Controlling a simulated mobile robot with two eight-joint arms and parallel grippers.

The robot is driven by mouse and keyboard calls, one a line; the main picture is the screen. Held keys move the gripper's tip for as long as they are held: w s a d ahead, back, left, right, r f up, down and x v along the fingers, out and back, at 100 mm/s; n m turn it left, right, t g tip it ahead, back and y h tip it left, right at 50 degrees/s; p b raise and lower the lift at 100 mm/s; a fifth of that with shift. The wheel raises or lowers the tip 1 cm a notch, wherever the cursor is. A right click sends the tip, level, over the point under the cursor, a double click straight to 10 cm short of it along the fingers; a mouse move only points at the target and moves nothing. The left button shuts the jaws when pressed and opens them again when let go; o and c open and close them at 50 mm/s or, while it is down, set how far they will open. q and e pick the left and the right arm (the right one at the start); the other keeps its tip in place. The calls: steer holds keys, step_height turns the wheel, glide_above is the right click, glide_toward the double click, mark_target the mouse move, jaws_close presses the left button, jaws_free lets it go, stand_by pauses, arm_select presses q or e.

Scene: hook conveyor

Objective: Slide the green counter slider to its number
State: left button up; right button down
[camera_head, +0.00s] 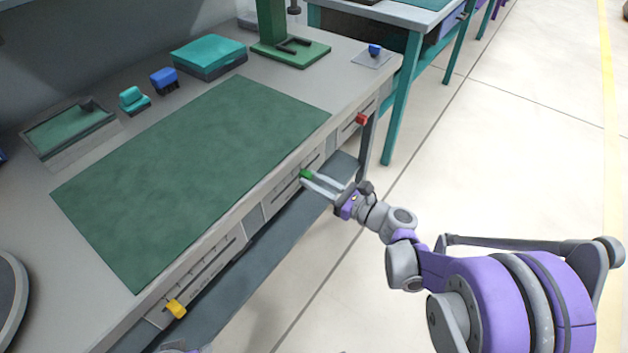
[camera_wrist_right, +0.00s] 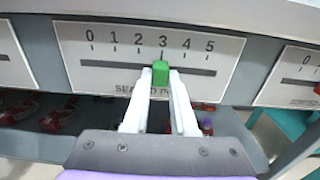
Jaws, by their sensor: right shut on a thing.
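The green slider (camera_head: 306,174) sits on the middle scale panel along the bench's front edge. In the right wrist view the green slider (camera_wrist_right: 160,73) stands on the horizontal slot, just below the number 3. The scale panel (camera_wrist_right: 100,65) is white and numbered 0 to 5; its lower lettering is partly covered. My right gripper (camera_head: 311,179) reaches in from the right, and its white fingers are shut on the green slider, one on each side. My left gripper cannot be made out; only a small grey and purple piece shows at the bottom edge.
A yellow slider (camera_head: 176,308) is on the near-left panel and a red slider (camera_head: 361,119) on the far-right one. A green mat (camera_head: 200,170) covers the bench top. A lower shelf (camera_head: 270,250) runs below the panels. The floor to the right is clear.

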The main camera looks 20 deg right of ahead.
mark_target(275, 200)
stand_by(0.3)
steer(key=s+a, duration=0.4)
steer(key=a, duration=0.1)
steer(key=s+a, duration=0.2)
steer(key=shift+a, duration=0.2)
steer(key=c, duration=0.7)
jaws_free()
steer(key=shift+a, duration=0.1)
steer(key=shift+s+d, duration=0.1)
steer(key=shift+d, duration=0.1)
steer(key=p+v, duration=0.1)
steer(key=v, duration=0.9)
steer(key=shift+s+d, duration=0.15)
